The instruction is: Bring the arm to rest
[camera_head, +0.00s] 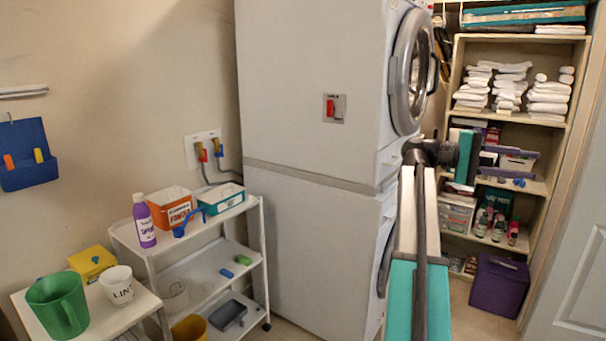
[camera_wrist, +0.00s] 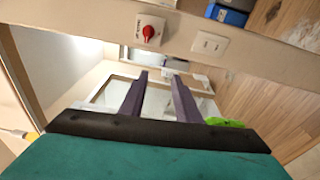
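My gripper (camera_head: 536,167) is held out to the right at the end of my raised arm, in front of the shelving unit (camera_head: 583,70) in the head view. Its two dark purple fingers point right, one above the other. In the wrist view my gripper (camera_wrist: 160,75) shows its fingers apart with a clear gap. Nothing is held between them. My teal and white arm rises from the bottom of the head view, beside the white stacked machines.
The stacked machines (camera_head: 310,60) stand just left of my arm. The shelves hold folded towels (camera_head: 508,85) and bottles (camera_head: 490,222); a purple bin (camera_head: 498,284) sits below. A white cart (camera_head: 205,262) with boxes stands at left. A grey door (camera_head: 575,270) is at right.

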